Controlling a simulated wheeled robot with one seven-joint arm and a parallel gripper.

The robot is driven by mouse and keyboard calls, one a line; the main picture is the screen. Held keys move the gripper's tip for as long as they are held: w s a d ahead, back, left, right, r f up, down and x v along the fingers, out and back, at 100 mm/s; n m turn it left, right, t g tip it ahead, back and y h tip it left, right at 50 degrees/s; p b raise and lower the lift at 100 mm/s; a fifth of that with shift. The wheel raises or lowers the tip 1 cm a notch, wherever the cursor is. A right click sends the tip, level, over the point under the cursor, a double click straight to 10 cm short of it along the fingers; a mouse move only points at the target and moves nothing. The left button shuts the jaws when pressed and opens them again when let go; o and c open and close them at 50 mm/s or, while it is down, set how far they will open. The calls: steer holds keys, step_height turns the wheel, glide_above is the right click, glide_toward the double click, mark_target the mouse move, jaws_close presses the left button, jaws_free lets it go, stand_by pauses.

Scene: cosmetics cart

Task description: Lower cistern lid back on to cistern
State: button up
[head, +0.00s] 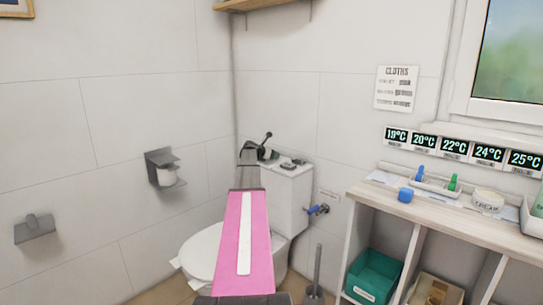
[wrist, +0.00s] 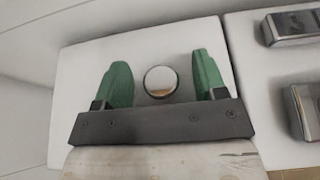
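The white cistern (head: 288,203) stands in the corner behind the toilet bowl, partly hidden by my pink arm. In the wrist view a white lid-like panel (wrist: 140,48) fills the middle, with a round chrome knob or button (wrist: 161,82) on it. My gripper (wrist: 162,80) is open, its green fingers on either side of the round piece with a visible gap to each. Nothing is held. A seam separates this panel from another white surface at the right. I cannot tell whether the panel sits flat on the cistern. In the head view my fingertips are not clear.
Small chrome items (wrist: 295,25) lie on the white surface to the right. A paper holder (head: 165,168) is on the left wall. A blue valve (head: 317,210) and a toilet brush (head: 315,275) are right of the cistern. A shelf unit (head: 445,212) stands farther right.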

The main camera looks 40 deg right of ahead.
steer(key=w+v, duration=0.1)
steer(key=v, duration=0.9)
steer(key=shift+s+a+r, duration=0.15)
steer(key=shift+s+a, duration=0.25)
steer(key=shift+s, duration=0.1)
